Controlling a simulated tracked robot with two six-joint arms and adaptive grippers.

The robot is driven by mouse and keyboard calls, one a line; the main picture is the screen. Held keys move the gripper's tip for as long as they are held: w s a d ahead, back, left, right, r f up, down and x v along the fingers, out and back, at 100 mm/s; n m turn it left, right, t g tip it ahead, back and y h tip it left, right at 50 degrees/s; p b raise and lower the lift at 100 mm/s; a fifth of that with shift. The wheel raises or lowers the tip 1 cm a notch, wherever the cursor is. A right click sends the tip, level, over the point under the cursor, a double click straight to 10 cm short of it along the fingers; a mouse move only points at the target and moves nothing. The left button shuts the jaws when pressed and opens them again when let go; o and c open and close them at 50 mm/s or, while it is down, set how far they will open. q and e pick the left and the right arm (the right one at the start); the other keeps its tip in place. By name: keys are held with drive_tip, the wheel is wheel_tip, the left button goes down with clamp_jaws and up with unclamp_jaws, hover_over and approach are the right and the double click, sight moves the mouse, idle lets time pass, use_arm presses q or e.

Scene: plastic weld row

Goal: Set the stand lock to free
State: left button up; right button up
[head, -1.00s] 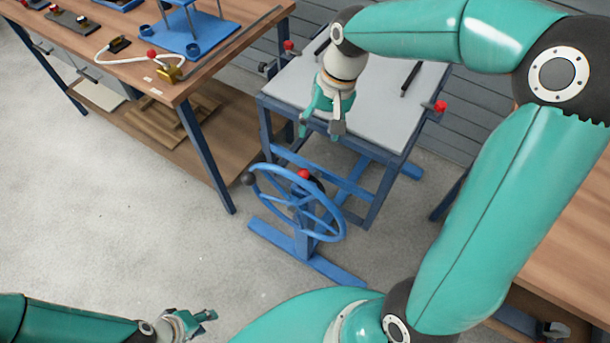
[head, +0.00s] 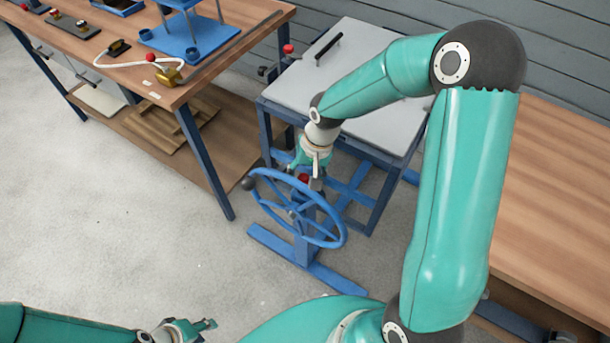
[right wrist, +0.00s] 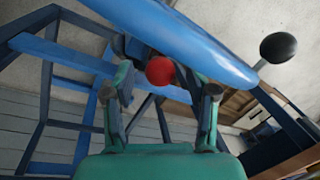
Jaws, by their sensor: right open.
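The blue stand with its spoked handwheel (head: 337,228) stands on the floor in front of the grey-topped table. A small red knob (head: 304,178), likely the stand lock, sits behind the wheel's upper rim. In the right wrist view the red knob (right wrist: 160,71) shows between and beyond the fingertips, with the blue wheel rim (right wrist: 185,35) close above it. My right gripper (head: 311,172) is open, pointing down just above the red knob; whether it touches cannot be told. My left gripper (head: 205,325) is low at the left, far from the stand; its fingers look apart.
The wheel's black handle ball (head: 250,183) sticks out at the left of the rim. The grey-topped table (head: 345,80) with a black handle and red-knobbed clamp is right behind. A wooden workbench (head: 150,75) stands at left, another (head: 550,190) at right. Floor at left is clear.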

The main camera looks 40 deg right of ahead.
drive_tip(key=shift+f, duration=0.2)
clamp_jaws()
drive_tip(key=shift+w+r+p, duration=0.1)
drive_tip(key=shift+r+p, duration=0.35)
drive_tip(key=shift+r, duration=0.75)
unclamp_jaws()
